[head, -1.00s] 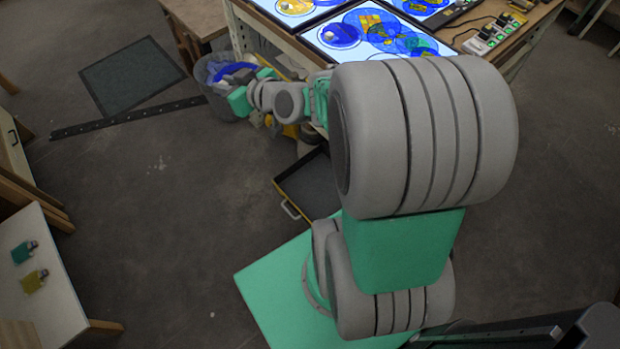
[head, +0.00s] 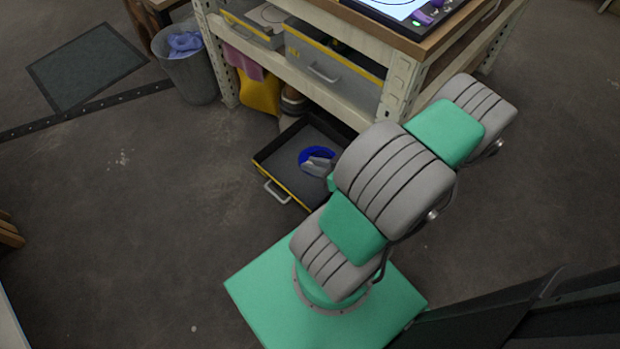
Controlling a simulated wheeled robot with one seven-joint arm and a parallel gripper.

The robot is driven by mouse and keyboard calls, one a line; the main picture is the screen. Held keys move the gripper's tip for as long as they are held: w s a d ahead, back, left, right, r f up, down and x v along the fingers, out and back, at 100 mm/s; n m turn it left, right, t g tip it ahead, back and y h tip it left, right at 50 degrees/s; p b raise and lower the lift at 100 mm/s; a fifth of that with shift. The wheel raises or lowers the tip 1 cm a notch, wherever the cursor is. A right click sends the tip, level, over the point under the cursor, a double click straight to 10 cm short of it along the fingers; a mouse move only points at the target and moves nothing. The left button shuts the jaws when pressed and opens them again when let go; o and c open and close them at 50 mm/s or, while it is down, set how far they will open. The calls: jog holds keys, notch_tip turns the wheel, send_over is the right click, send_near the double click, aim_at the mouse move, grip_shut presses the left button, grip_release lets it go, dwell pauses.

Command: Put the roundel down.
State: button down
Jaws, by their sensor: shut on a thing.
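The roundel (head: 309,153) is a blue disc or ring, seen over the open dark drawer (head: 279,165) in the head view. My gripper (head: 318,163) is small and grey here, shut on the roundel and covering part of it. I cannot tell whether the roundel touches the drawer's floor or is held just above it. My arm covers the drawer's right side.

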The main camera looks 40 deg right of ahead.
notch_tip(320, 180, down, 7)
jog(key=s+b, duration=0.3)
jog(key=b, duration=0.5)
send_over(300, 179)
jog(key=shift+m, duration=0.4)
jog(key=f, duration=0.9)
jog(key=shift+s+a+f, duration=0.1)
jog(key=shift+s+f, duration=0.1)
jog(key=shift+s, duration=0.05)
jog(key=f+b, duration=0.1)
jog(key=f, duration=0.1)
jog(key=f+b, duration=0.1)
jog(key=shift+w+f, duration=0.35)
jog(key=c, duration=1.8)
grip_release()
jog(key=shift+f, duration=0.1)
jog(key=o, duration=0.5)
